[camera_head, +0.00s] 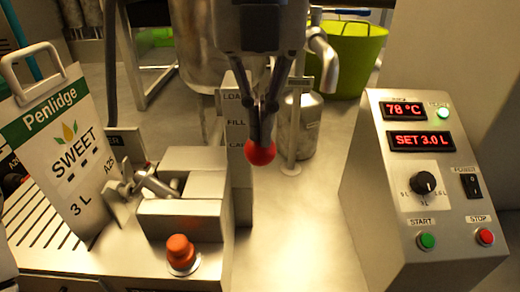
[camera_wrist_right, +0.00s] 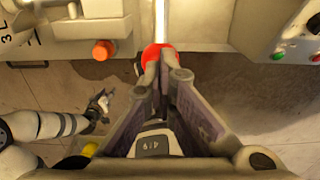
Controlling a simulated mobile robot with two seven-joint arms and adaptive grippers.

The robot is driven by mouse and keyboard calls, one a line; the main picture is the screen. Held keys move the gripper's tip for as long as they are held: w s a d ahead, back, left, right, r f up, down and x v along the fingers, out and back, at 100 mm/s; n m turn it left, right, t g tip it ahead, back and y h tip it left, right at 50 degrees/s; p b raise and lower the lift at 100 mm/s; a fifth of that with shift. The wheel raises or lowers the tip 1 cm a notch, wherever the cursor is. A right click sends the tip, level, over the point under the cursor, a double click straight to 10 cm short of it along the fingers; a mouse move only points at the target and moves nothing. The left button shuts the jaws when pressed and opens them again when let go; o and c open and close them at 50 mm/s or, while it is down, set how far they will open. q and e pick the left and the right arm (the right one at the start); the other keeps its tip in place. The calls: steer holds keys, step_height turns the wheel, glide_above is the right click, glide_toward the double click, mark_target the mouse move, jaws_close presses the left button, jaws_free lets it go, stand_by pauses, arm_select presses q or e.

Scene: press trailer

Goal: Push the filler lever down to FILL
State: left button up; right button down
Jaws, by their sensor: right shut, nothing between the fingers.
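The filler lever's red ball knob (camera_head: 261,154) stands out in front of an upright plate (camera_head: 238,125) lettered LOAD, FILL and a lowest word partly covered. In the head view the knob appears near the lowest label; the lever shaft is hidden. My right gripper (camera_head: 262,112) is shut and empty, pointing down with its fingertips at the top of the knob. In the right wrist view the knob (camera_wrist_right: 150,54) shows just beyond the closed fingertips (camera_wrist_right: 171,66), which partly cover it. I cannot tell whether they touch. My left gripper (camera_wrist_right: 100,104) is small and unclear at left.
A Penlidge SWEET 3 L bag (camera_head: 68,145) stands at left by the filler block (camera_head: 180,220). A red-orange button (camera_head: 180,250) sits in front. The control box (camera_head: 420,180) at right reads 78 °C and SET 3.0 L. A metal canister (camera_head: 300,125) stands behind.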

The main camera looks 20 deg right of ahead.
steer(key=shift+s+f, duration=0.15)
steer(key=shift+f, duration=1.35)
step_height(320, 180, up, 10)
steer(key=shift+r, duration=0.1)
